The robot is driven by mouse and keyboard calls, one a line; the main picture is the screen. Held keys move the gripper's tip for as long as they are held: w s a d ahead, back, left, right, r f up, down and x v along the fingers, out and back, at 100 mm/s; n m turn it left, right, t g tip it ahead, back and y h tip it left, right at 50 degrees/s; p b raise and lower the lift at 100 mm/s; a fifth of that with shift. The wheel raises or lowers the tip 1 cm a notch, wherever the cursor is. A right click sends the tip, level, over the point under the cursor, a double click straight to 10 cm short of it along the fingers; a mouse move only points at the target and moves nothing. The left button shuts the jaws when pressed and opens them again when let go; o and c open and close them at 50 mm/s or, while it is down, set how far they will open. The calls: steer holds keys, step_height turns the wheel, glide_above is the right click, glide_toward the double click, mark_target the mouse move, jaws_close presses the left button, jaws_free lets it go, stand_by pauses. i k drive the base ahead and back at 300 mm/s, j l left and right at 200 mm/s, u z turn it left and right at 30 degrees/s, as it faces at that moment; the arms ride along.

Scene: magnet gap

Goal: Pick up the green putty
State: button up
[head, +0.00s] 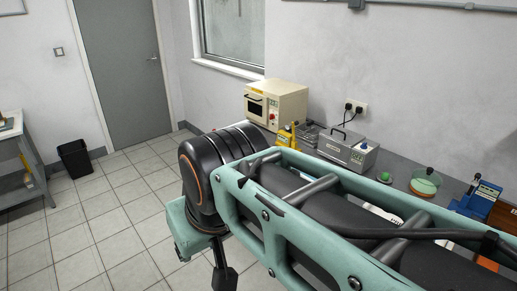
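A small bright green lump (385,176) lies on the bench behind my arm; it may be the green putty, though it is too small to be sure. A dark part of my arm hangs down at the bottom; my gripper's fingers cannot be made out.
On the bench stand a cream oven (276,104), a grey metal box (348,148), a yellow tool (287,136) and a blue device (480,197). A black bin (75,159) and a side table (22,160) are at the left. The tiled floor between is clear.

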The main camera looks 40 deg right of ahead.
mark_target(386, 176)
steer(key=z, duration=2.65)
